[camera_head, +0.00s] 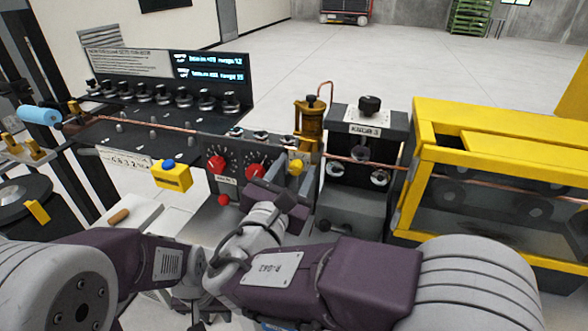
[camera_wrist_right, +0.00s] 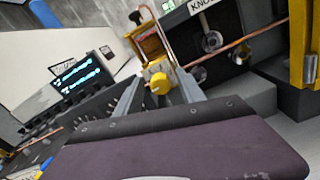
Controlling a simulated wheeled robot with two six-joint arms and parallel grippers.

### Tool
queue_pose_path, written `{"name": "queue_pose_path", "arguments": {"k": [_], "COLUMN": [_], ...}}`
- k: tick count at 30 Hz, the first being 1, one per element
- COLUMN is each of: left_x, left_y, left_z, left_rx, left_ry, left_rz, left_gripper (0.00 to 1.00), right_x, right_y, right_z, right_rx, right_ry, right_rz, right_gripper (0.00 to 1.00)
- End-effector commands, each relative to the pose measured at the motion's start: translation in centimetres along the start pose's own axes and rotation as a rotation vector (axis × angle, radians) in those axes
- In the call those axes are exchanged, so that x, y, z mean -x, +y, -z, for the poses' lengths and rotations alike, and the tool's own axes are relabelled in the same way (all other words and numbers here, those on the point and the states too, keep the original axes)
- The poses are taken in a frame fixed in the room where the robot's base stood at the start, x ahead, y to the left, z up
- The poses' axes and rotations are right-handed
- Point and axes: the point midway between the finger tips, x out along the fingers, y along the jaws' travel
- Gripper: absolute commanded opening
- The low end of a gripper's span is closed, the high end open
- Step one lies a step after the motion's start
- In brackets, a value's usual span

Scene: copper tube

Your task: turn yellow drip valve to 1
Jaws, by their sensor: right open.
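The yellow valve knob (camera_head: 296,167) is on the front of the machine, right of two red knobs and below a brass-coloured drip cup (camera_head: 309,120). It also shows in the right wrist view (camera_wrist_right: 160,84), with the drip cup (camera_wrist_right: 150,48) behind it. My right gripper (camera_head: 291,178) is open, with its grey fingers on either side of the knob. The right wrist view shows a gap between knob and fingers; contact cannot be told. The knob's scale marks are too small to read. My left arm enters at the lower left; its gripper is not visible.
Two red knobs (camera_head: 217,163) (camera_head: 256,172) with dials sit left of the yellow knob. A copper tube (camera_head: 370,164) runs across the line. A black roller unit (camera_head: 368,135) and a yellow-framed machine (camera_head: 425,130) stand to the right. A yellow box with a blue button (camera_head: 173,176) is left.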

Motion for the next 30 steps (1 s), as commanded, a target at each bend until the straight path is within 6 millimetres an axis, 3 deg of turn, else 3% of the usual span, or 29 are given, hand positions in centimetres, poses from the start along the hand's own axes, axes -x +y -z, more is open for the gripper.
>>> {"name": "queue_pose_path", "arguments": {"k": [3, 8, 9, 20, 30], "left_x": [0.0, 0.0, 0.0, -1.1, -5.2], "left_y": [0.0, 0.0, 0.0, 0.0, -0.1], "left_z": [0.0, 0.0, 0.0, -0.1, -0.5], "left_rx": [0.0, 0.0, 0.0, 0.0, 0.0], "left_ry": [0.0, 0.0, 0.0, 0.0, 0.0], "left_rz": [0.0, 0.0, 0.0, 0.0, 0.0], "left_gripper": [0.36, 0.36, 0.36, 0.36, 0.36], "right_x": [0.0, 0.0, 0.1, 0.1, 0.1], "right_y": [0.0, 0.0, 0.0, -0.1, -0.2], "right_z": [0.0, 0.0, 0.0, 0.3, 0.8], "right_rx": [0.0, -0.001, -0.001, -0.057, -0.318], "right_ry": [0.0, 0.0, 0.001, 0.001, 0.0], "right_rz": [0.0, 0.0, 0.0, 0.001, -0.001], "right_gripper": [0.46, 0.02, 0.0, 0.0, 0.0]}}
